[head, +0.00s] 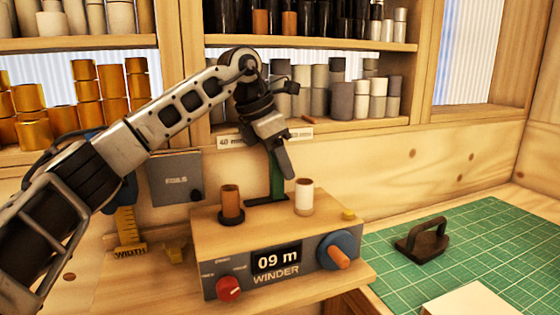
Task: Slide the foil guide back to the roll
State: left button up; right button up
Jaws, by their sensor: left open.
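The winder (290,257) stands on the bench with a display reading "09 m". A dark green upright piece (276,180), which looks like the foil guide, stands in a dark slot on the winder's top. To its left is a brown roll (231,200) on a dark base; to its right is a white roll with a brown core (304,197). My left gripper (283,160) is open and points down at the green piece's top, overlapping it in the picture. I cannot tell whether they touch. Part of the green piece is hidden behind the gripper. My right gripper is out of view.
The winder has a red knob (229,289), a blue dial with an orange handle (339,251) and a yellow button (348,214). A yellow width gauge (128,230) stands left. A green cutting mat (450,250) with a black handled tool (421,239) lies right. Shelves of rolls stand behind.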

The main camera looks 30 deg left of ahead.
pick_arm(q)
grip_shut()
jog(key=shift+s+a, duration=0.2)
jog(key=shift+a, duration=0.05)
jog(key=s+a, duration=0.2)
jog(key=s, duration=0.1)
jog(key=shift+a, duration=0.4)
jog(key=shift+s+a, duration=0.2)
jog(key=shift+s, duration=0.1)
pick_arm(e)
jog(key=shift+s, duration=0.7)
pick_arm(q)
jog(key=shift+c, duration=0.2)
grip_release()
jog(key=shift+o, duration=0.2)
jog(key=shift+s, duration=0.1)
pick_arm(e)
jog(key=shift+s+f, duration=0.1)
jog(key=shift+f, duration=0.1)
pick_arm(q)
jog(key=shift+r, duration=0.1)
